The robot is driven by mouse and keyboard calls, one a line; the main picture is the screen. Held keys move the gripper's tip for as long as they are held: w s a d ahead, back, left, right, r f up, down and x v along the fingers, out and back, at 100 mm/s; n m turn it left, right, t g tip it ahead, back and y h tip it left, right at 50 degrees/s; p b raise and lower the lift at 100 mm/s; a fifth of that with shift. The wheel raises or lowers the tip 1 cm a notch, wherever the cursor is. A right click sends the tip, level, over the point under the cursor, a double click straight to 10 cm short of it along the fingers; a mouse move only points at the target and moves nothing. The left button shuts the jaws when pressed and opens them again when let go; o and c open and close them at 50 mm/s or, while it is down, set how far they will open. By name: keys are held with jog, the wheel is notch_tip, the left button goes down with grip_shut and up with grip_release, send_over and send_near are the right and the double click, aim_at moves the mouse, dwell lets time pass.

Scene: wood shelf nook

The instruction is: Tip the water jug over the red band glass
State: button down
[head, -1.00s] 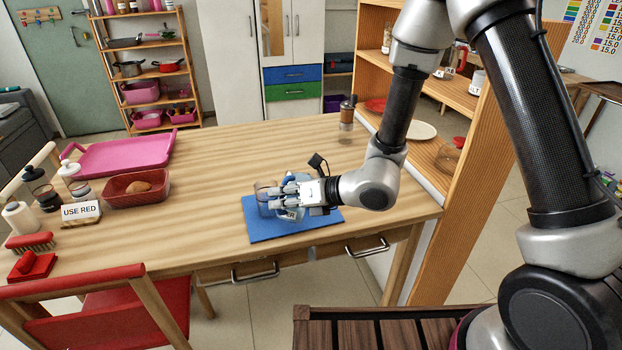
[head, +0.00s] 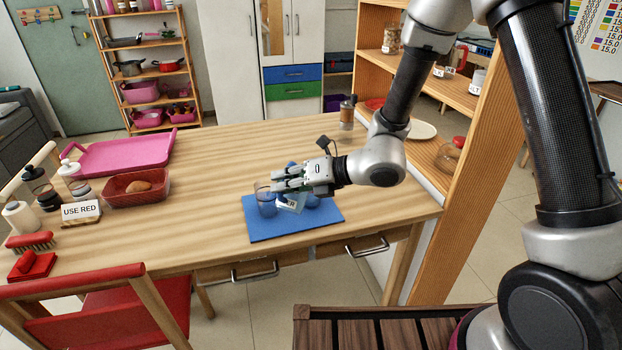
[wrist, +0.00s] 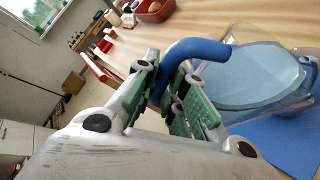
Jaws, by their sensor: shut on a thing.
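The water jug (head: 290,206) is clear, with a partly readable label and a blue handle. It hangs under my gripper (head: 279,181) at the blue mat (head: 265,231) and looks tilted. In the wrist view, my gripper (wrist: 172,95) is shut on the blue handle (wrist: 197,49), and the jug (wrist: 245,75) shows blue water inside. A clear glass-like vessel (head: 266,200) stands on the mat just left of the jug, close to my fingertips. I cannot make out a red band on it. My fingers hide part of the jug.
A sign reading "USE RED" (head: 81,212) stands at the table's left. Near it are a red basket (head: 118,194), a pink tray (head: 120,157) and several jars. A brown bottle (head: 347,113) stands at the back right, by the wooden shelf (head: 505,120). The table's middle is clear.

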jog(key=shift+w+d+r+m+g+y, duration=0.1)
jog(key=shift+w+r+m+g+y, duration=0.15)
jog(key=shift+r+m, duration=0.3)
jog(key=shift+w+d+r+m+g+y, duration=0.15)
jog(key=shift+w+r+m+g, duration=0.15)
jog(key=shift+r, duration=0.4)
dwell(0.9)
jog(key=shift+s+a+f, duration=0.1)
jog(key=shift+s+f, duration=0.15)
jog(key=shift+f, duration=0.05)
jog(key=shift+s+a+f+n+t+h, duration=0.1)
jog(key=shift+s+f+n+t+h, duration=0.15)
jog(key=shift+f+n+t, duration=0.25)
jog(key=shift+s+a+f+n+t+h, duration=0.15)
jog(key=shift+f+n+t+h, duration=0.1)
jog(key=shift+f+n, duration=0.4)
